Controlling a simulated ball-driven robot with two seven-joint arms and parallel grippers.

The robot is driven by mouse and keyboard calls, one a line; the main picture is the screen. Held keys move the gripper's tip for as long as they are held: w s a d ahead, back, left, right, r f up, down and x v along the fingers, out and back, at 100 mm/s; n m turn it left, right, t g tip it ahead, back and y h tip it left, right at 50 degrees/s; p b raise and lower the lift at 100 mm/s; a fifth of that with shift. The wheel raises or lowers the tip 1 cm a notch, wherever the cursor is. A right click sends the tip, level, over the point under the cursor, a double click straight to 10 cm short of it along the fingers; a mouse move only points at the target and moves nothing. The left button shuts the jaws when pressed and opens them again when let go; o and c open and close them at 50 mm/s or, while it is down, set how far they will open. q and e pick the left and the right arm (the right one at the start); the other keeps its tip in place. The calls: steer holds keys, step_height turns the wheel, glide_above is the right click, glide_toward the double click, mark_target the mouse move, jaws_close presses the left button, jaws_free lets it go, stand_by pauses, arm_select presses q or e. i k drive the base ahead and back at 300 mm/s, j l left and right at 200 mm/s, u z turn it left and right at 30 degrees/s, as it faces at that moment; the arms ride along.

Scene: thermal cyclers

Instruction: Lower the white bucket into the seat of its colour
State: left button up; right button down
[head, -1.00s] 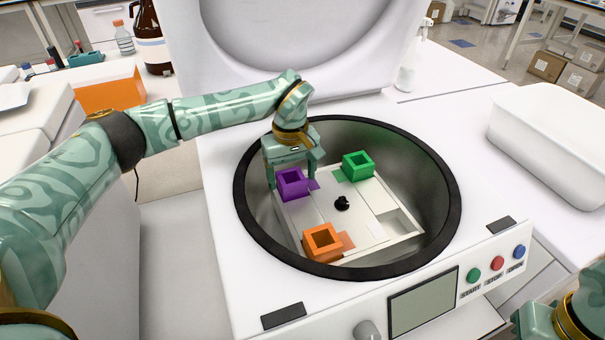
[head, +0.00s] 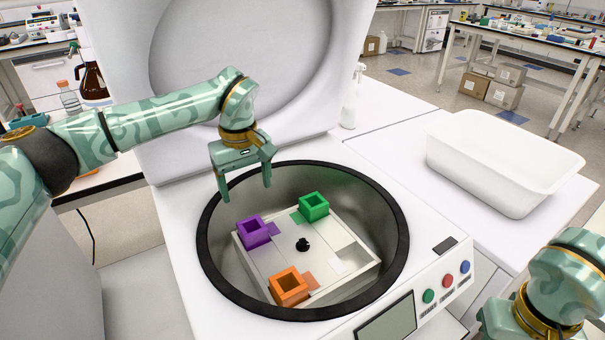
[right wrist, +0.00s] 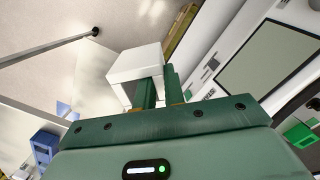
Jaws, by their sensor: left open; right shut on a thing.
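The white bucket (right wrist: 137,65) shows in the right wrist view between the fingers of my right gripper (right wrist: 158,92), which is shut on it. In the head view, my right gripper (head: 497,320) is at the lower right, partly cut off, and the bucket is out of sight there. The square rotor plate in the centrifuge bowl holds a purple bucket (head: 251,232), a green bucket (head: 314,206) and an orange bucket (head: 288,286). My left gripper (head: 246,186) is open and empty above the purple bucket.
The dark round rim (head: 403,238) surrounds the bowl. The raised lid (head: 200,60) stands behind it. A front panel with coloured buttons (head: 447,281) lies between the bowl and my right gripper. A white tub (head: 500,165) stands at the right.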

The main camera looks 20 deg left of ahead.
mark_target(353, 265)
steer(key=k+l, duration=0.5)
steer(key=k, duration=0.2)
steer(key=k+l, duration=0.5)
steer(key=k, duration=0.15)
